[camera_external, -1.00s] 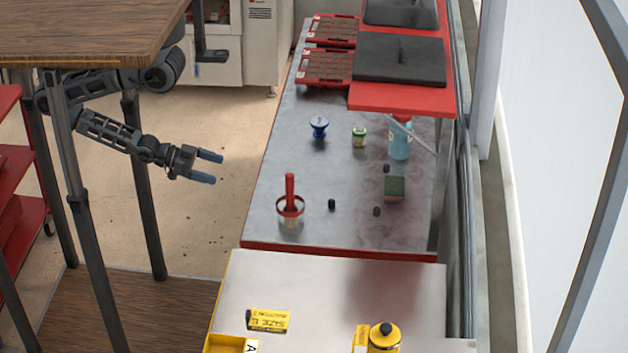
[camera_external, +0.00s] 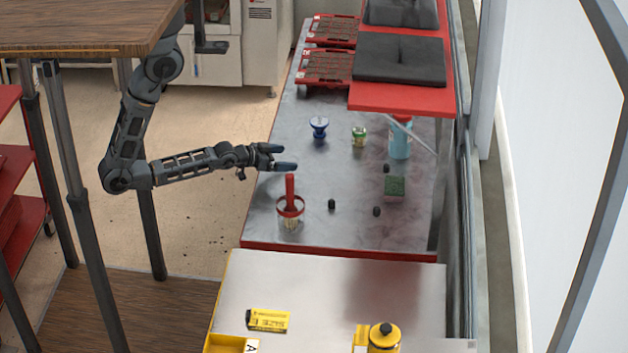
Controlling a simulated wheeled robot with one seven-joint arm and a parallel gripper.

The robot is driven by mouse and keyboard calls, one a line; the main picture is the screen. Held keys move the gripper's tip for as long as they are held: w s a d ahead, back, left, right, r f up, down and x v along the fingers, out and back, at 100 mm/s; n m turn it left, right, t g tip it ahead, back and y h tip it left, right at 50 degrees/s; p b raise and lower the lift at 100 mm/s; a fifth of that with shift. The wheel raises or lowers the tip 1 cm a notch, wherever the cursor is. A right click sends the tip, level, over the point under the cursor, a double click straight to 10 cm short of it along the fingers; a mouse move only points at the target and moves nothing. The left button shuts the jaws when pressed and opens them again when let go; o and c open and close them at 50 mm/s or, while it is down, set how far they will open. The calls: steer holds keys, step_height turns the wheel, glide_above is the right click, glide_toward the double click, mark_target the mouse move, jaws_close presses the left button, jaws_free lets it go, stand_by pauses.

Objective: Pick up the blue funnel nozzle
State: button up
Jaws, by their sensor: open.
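The blue funnel nozzle (camera_external: 319,128) stands on the grey bench top, left of a small green-and-yellow jar. My gripper (camera_external: 283,157) is open and empty. It reaches in from the left at the bench's left edge, in the picture below and to the left of the nozzle and clear of it. Its blue-grey fingers point right. Its exact height above the bench is hard to tell.
A red-handled tool in a red ring-topped cup (camera_external: 290,204) stands just below my gripper in the picture. The green-and-yellow jar (camera_external: 359,136), a blue bottle (camera_external: 401,140), a green block (camera_external: 395,187) and small black pieces stand to the right. Red trays (camera_external: 325,68) lie behind.

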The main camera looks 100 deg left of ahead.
mark_target(318, 122)
steer(key=w+a+r+n+y, duration=0.1)
steer(key=a, duration=0.4)
steer(key=w+a+n+g, duration=0.1)
steer(key=a, duration=0.4)
steer(key=w+a+r+n+g+y+p, duration=0.1)
steer(key=w+a, duration=0.1)
steer(key=a, duration=0.3)
steer(key=shift+a+r+y, duration=0.3)
steer(key=shift+a+r, duration=0.05)
steer(key=shift+a, duration=0.05)
steer(key=shift+g, duration=0.3)
steer(key=x, duration=0.3)
steer(key=p+x, duration=0.1)
steer(key=x, duration=0.2)
steer(key=shift+a+r, duration=0.1)
steer(key=shift+a, duration=0.35)
steer(key=shift+w+a+f, duration=0.3)
steer(key=shift+w+a, duration=0.05)
steer(key=shift+a, duration=0.05)
steer(key=shift+c, duration=0.2)
steer(key=c, duration=1)
